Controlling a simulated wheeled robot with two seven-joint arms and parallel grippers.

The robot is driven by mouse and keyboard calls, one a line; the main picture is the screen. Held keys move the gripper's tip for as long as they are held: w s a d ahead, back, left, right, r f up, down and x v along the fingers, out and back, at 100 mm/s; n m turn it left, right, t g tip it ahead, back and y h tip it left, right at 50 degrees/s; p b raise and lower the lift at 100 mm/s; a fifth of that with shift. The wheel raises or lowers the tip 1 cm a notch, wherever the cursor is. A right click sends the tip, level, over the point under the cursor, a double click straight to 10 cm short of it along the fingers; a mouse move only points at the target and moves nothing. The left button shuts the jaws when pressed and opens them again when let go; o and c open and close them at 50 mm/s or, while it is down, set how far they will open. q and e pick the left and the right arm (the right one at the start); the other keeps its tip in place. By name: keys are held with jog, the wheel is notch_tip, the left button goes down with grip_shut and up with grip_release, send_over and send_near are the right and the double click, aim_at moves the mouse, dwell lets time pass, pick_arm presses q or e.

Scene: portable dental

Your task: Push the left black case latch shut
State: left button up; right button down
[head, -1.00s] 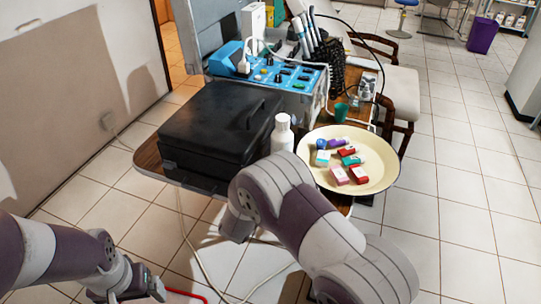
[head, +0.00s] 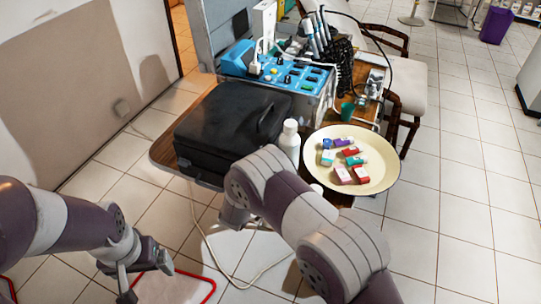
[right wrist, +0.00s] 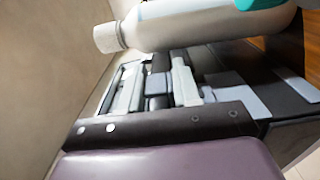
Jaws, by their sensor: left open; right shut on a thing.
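The closed black case (head: 215,135) lies on the wooden cart top in the head view, with its front side toward me. A small greyish piece (head: 183,162) at its front left looks like a latch; I cannot tell whether it is fully shut. My left gripper (head: 146,272) is open and empty, low in front of the cart and apart from the case. My right gripper is hidden behind my right arm in the head view. In the right wrist view its fingers (right wrist: 155,88) are close to dark surfaces with pale grey pieces; what they hold is unclear.
A white bottle (head: 289,142) stands right of the case, close to my right arm. It crosses the top of the right wrist view (right wrist: 200,25). A cream round tray (head: 385,178) holds several small boxes. A blue control unit (head: 290,75) stands behind the case.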

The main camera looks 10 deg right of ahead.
jog(key=shift+w+a+r, duration=0.15)
jog(key=shift+w+r, duration=0.15)
jog(key=shift+r, duration=0.3)
jog(key=c, duration=1)
grip_release()
jog(key=shift+o, duration=0.2)
jog(key=shift+s+f, duration=0.25)
jog(key=shift+f, duration=0.05)
jog(key=shift+s+a, duration=0.1)
jog(key=shift+s, duration=0.1)
jog(key=v, duration=1.2)
jog(key=shift+b, duration=0.35)
